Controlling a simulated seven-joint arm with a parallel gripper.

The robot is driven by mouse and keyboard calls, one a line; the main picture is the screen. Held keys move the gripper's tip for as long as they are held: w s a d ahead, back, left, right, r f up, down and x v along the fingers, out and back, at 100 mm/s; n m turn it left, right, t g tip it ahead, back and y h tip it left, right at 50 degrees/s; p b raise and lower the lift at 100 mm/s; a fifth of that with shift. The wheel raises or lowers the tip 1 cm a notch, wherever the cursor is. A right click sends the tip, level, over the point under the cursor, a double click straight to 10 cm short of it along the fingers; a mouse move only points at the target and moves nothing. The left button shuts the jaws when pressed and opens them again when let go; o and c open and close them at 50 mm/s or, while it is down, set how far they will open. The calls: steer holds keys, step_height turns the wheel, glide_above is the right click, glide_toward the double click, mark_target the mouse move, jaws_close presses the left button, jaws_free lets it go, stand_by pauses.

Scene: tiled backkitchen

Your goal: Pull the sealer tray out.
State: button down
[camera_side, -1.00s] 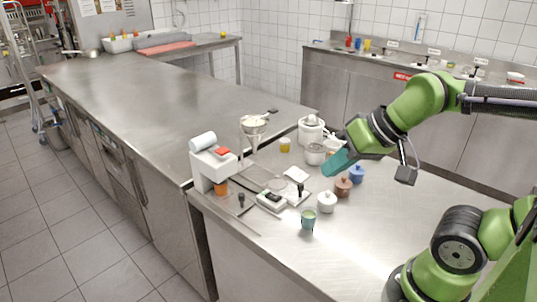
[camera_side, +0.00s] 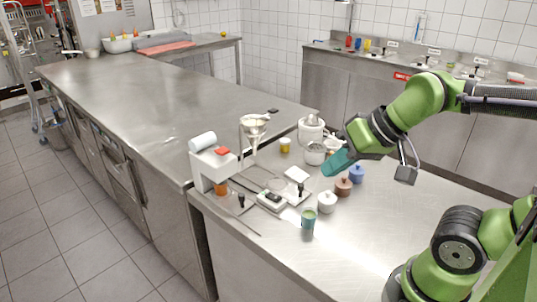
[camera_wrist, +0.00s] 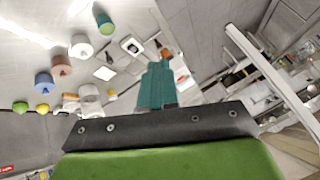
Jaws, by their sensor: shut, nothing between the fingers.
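The sealer (camera_side: 202,174) appears to be the white machine with a white roll and a red block on top, at the left end of the near counter in the side view. An orange cup (camera_side: 221,188) sits low against it. A flat grey plate with a black knob (camera_side: 241,200) lies at its base; I cannot tell for sure if this is the tray. My gripper (camera_side: 329,171) has teal fingers, shut and empty, above the counter to the right of the sealer, well apart from it. The fingers also show in the wrist view (camera_wrist: 158,66).
A funnel stand (camera_side: 254,127) and a metal pot (camera_side: 315,154) stand behind.

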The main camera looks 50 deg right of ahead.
steer(key=c, duration=1.7)
jaws_free()
steer(key=shift+o, duration=1.1)
steer(key=shift+w+d+f, duration=0.1)
steer(key=shift+d+f, duration=0.05)
steer(key=shift+f, duration=0.15)
steer(key=o, duration=0.5)
steer(key=w, duration=0.1)
steer(key=w+d+f+g, duration=0.1)
steer(key=shift+w+f+m, duration=0.1)
steer(key=shift+w+m, duration=0.2)
steer(key=n+g+y, duration=0.1)
steer(key=n+g, duration=0.2)
steer(key=n, duration=1.1)
glide_above(242, 194)
steer(key=s+d, duration=0.5)
step_height(242, 194, down, 4)
steer(key=x, duration=1.6)
steer(key=shift+w+a, duration=0.1)
steer(key=shift+a, duration=0.25)
